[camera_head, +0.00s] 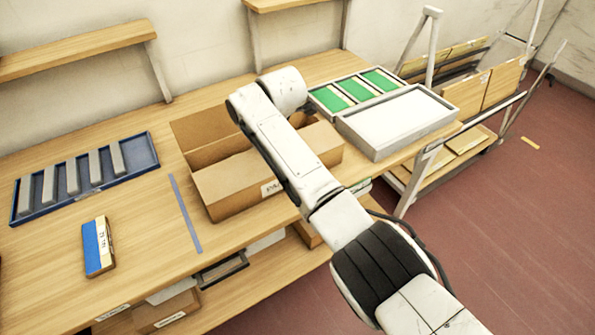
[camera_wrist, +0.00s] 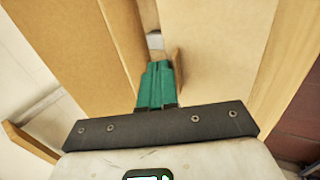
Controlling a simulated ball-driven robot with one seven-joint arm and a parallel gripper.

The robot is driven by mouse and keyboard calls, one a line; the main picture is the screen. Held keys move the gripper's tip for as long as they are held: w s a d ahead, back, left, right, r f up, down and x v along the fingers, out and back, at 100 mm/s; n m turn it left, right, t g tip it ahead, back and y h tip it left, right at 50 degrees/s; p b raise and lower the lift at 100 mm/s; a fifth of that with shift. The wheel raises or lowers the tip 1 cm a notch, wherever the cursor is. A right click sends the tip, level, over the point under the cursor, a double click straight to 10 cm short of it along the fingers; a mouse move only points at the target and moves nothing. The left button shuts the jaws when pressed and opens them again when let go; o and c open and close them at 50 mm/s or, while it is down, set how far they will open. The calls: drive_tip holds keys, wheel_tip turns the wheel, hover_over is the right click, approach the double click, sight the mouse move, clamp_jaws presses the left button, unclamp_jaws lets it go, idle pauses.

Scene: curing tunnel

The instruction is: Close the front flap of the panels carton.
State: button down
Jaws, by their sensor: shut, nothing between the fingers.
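The panels carton (camera_head: 225,200) stands open on the bench, partly hidden by my arm. A label starting "PA" is on its front. A cardboard panel rises at its back (camera_head: 205,130), with a dark opening before it. A pale panel slopes at the front (camera_head: 230,178); I cannot tell for sure whether it is the front flap. My gripper is hidden behind my arm in the head view. In the wrist view my gripper (camera_wrist: 157,72) has its green fingers shut and empty, pointing at a narrow gap between cardboard panels (camera_wrist: 215,50). Contact is unclear.
A blue tray (camera_head: 150,163) with several grey bars and a blue-and-yellow box (camera_head: 98,247) lie left of the carton. A blue tape strip (camera_head: 185,214) marks the bench. A white-topped grey tray (camera_head: 375,147) and a tray of green panels (camera_head: 313,94) stand to the right.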

drive_tip(key=shift+r, duration=0.1)
drive_tip(key=shift+r+p, duration=0.7)
drive_tip(key=shift+r, duration=0.1)
